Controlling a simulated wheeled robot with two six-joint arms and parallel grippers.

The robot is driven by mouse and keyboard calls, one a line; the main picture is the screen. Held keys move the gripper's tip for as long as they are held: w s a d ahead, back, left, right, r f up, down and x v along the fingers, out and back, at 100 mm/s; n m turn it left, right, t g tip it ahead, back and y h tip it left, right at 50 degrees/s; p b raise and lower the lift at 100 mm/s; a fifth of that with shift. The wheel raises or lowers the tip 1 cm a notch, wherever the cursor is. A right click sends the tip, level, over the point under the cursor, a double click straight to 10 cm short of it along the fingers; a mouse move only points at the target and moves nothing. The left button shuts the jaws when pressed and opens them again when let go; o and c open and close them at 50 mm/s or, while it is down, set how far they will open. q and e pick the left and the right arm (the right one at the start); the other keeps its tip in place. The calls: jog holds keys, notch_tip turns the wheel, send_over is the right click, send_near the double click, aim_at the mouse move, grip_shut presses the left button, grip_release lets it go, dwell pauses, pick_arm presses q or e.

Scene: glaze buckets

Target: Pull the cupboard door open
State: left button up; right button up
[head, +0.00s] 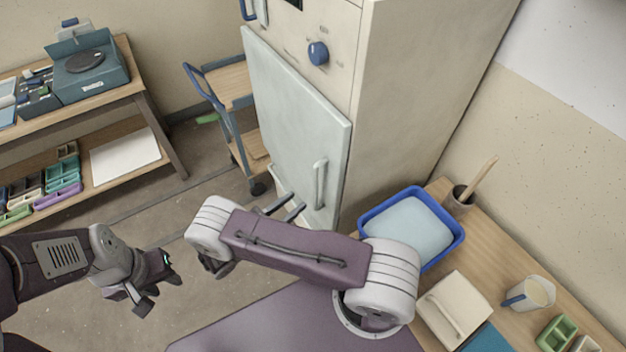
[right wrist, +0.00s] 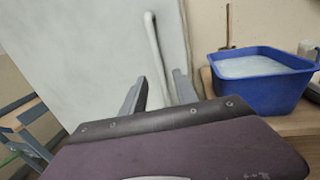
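The cupboard door (head: 293,110) is a pale grey-blue panel on the front of the tall cream cupboard. I cannot tell whether it stands slightly ajar. Its upright bar handle (head: 320,183) is near the right edge, low on the door. In the right wrist view the handle (right wrist: 153,50) runs down between my fingers. My right gripper (right wrist: 158,88) is open, pointing at the door, with gaps beside the bar. In the head view the right fingers (head: 287,207) are left of and below the handle. My left gripper (head: 160,290) is open and empty, low at the left.
A blue tub (head: 455,245) of pale glaze stands on the wooden counter (head: 500,250), right of the door. A trolley (head: 232,88) stands left of the cupboard. A shelf bench (head: 130,75) is at far left. The floor (head: 195,165) before the door looks clear.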

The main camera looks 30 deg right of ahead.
aim_at(314, 187)
jog(key=p+x, duration=0.3)
jog(key=x, duration=0.5)
jog(key=shift+w+d+f, duration=0.1)
jog(key=shift+w+d, duration=0.05)
jog(key=shift+d, duration=0.4)
jog(key=shift+w+d+f, duration=0.15)
jog(key=shift+w, duration=0.1)
grip_shut()
dwell(0.5)
